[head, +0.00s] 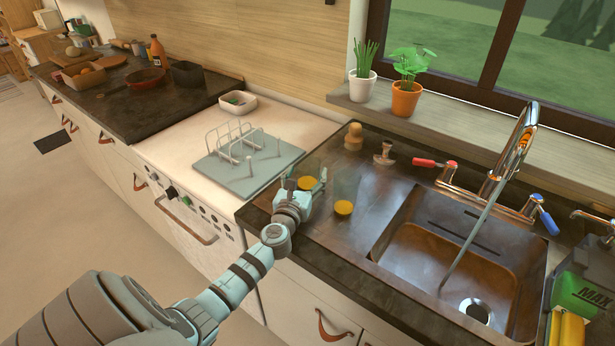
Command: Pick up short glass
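Two clear glasses with yellow in the bottom stand on the dark counter left of the sink. The shorter-looking glass (306,171) is at my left gripper (306,181), which reaches in from the lower left. Its fingers appear spread on either side of this glass. I cannot tell whether they touch it. The taller-looking glass (346,184) stands just to the right, apart from the gripper. Both glasses are faint and their rims are hard to see. My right gripper is not in view.
The sink (440,262) with its tall faucet (508,165) lies to the right. A dish rack (247,152) stands on the white counter to the left. A wooden brush (353,137) and a stopper-like item (384,153) are behind the glasses. Potted plants (405,98) stand on the sill.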

